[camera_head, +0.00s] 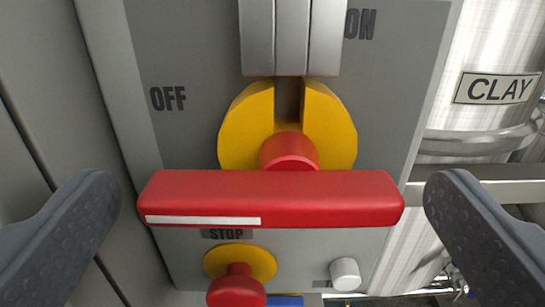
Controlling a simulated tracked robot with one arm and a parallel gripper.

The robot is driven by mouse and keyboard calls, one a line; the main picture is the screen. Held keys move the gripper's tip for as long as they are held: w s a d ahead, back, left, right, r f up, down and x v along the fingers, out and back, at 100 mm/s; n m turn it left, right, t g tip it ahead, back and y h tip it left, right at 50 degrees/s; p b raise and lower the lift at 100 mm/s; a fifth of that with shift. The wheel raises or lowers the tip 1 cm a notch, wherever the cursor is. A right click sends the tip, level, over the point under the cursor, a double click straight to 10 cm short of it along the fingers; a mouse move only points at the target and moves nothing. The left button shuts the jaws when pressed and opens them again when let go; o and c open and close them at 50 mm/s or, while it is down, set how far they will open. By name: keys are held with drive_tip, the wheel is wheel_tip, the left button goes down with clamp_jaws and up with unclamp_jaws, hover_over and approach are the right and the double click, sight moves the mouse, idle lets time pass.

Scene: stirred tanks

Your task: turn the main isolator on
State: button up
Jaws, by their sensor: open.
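The main isolator has a red bar handle (330,197) lying level across the picture. A white stripe (203,221) marks its left half, the side towards the OFF label (168,98). The ON label (360,24) is at the upper right. Behind the handle are a red hub and a yellow disc (235,130) on a grey panel. My gripper (272,190) is open, one finger beyond each end of the handle. Gaps show between fingers and handle in the picture; depth is hard to judge.
Below the handle are a STOP label (227,234), a red push button (237,290) on a yellow collar and a white knob (345,274). Silver metal bars (291,38) stand above the disc. At the right is a shiny tank with a CLAY label (497,89) and pipes.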

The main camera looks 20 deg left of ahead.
drive_tip(key=shift+w+a, duration=0.1)
drive_tip(key=shift+w, duration=0.25)
drive_tip(key=shift+r, duration=0.1)
drive_tip(key=c, duration=1)
